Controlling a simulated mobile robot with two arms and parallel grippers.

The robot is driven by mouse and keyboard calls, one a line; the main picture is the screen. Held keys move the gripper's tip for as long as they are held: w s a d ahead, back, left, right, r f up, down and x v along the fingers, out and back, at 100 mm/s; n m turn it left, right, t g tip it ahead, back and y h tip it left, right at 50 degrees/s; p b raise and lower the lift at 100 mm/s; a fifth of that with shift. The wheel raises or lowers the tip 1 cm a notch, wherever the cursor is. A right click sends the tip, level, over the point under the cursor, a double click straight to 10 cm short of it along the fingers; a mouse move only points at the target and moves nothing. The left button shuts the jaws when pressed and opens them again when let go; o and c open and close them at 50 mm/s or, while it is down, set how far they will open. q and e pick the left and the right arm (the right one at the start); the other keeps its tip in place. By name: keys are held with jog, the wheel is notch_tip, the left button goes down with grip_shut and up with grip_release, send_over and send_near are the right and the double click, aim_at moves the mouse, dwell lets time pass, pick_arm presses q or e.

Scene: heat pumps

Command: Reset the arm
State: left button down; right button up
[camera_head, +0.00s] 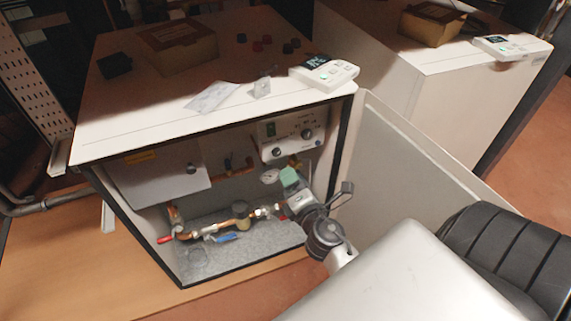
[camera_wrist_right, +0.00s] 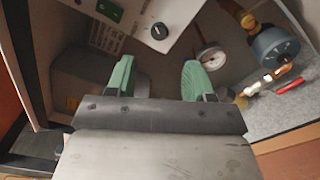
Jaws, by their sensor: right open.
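My right arm reaches in from the lower right of the head view. Its gripper (camera_head: 290,178) is at the open front of the white heat pump cabinet (camera_head: 215,128), just below the control panel (camera_head: 292,133). In the right wrist view the two green fingers of the right gripper (camera_wrist_right: 156,82) are spread apart with nothing between them. A round gauge (camera_wrist_right: 211,58) lies just beyond the right-hand finger. In the head view the arm hides part of the cabinet's lower right interior. My left gripper is not in view.
The cabinet's open door (camera_head: 400,160) stands right beside my arm. Copper pipes with a red-handled valve (camera_head: 165,239) and a blue lever (camera_head: 222,238) run low inside. A cardboard box (camera_head: 178,48) and a white controller (camera_head: 325,72) lie on top. A second cabinet (camera_head: 400,70) stands behind.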

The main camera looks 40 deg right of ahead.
jog(key=shift+v, duration=1.2)
